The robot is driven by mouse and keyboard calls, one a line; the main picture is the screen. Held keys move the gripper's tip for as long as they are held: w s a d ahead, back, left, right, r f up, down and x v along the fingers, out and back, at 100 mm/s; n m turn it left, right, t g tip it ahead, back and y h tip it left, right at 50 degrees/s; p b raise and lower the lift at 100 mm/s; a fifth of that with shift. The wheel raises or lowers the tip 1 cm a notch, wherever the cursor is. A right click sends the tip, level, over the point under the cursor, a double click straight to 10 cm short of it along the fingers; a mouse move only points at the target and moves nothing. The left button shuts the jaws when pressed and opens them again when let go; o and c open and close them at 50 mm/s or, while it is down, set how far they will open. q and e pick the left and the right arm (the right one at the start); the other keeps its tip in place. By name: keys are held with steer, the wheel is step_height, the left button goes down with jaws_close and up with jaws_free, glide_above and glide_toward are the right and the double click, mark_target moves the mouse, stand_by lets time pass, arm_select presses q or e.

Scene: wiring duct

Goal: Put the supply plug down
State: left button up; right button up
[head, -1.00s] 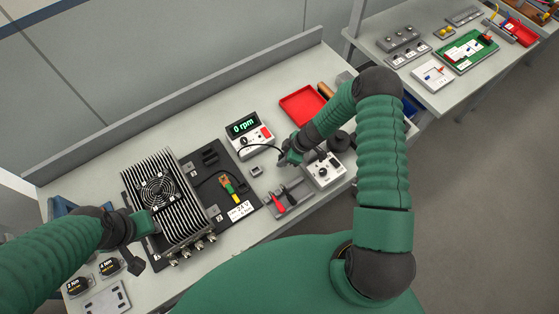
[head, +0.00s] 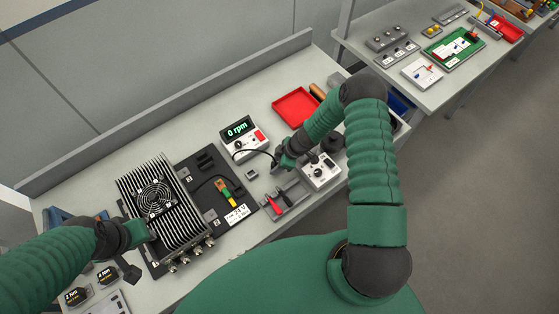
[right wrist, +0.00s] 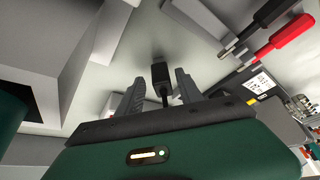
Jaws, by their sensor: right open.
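The supply plug is a small black block on a black cable; in the right wrist view the plug (right wrist: 160,74) stands between the two fingers of my right gripper (right wrist: 158,82). The fingers are spread, with a gap on each side of it. In the head view my right gripper (head: 277,163) is low over the bench, beside the knob box, and hides the plug. The cable (head: 252,151) runs from the 0 rpm box (head: 243,139) to it. My left gripper (head: 146,231) is at the near left side of the finned unit (head: 160,200); its fingers are not clear.
The knob box (head: 320,171) is close to the right of my right gripper. Red and black probes lie in a grey holder (head: 287,201) nearer me. A small grey block (head: 251,174) is to the left. A red tray (head: 296,107) lies behind.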

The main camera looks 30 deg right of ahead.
steer(key=b+v, duration=0.3)
steer(key=v, duration=0.9)
arm_select(q)
steer(key=f, duration=0.1)
steer(key=a+f, duration=0.1)
steer(key=shift+s+f, duration=0.1)
steer(key=shift+f, duration=0.2)
arm_select(e)
steer(key=s+a+r+m+h, duration=0.2)
steer(key=s+a+r+m, duration=0.3)
steer(key=r, duration=0.3)
steer(key=s+a+r+m+h, duration=0.2)
steer(key=s+a+r+m, duration=0.2)
steer(key=s+r, duration=0.3)
steer(key=shift+s+a+r+m, duration=0.3)
steer(key=shift+a+r+m, duration=0.15)
steer(key=shift+m, duration=0.35)
arm_select(q)
steer(key=shift+d, duration=0.15)
arm_select(e)
steer(key=shift+d, duration=0.15)
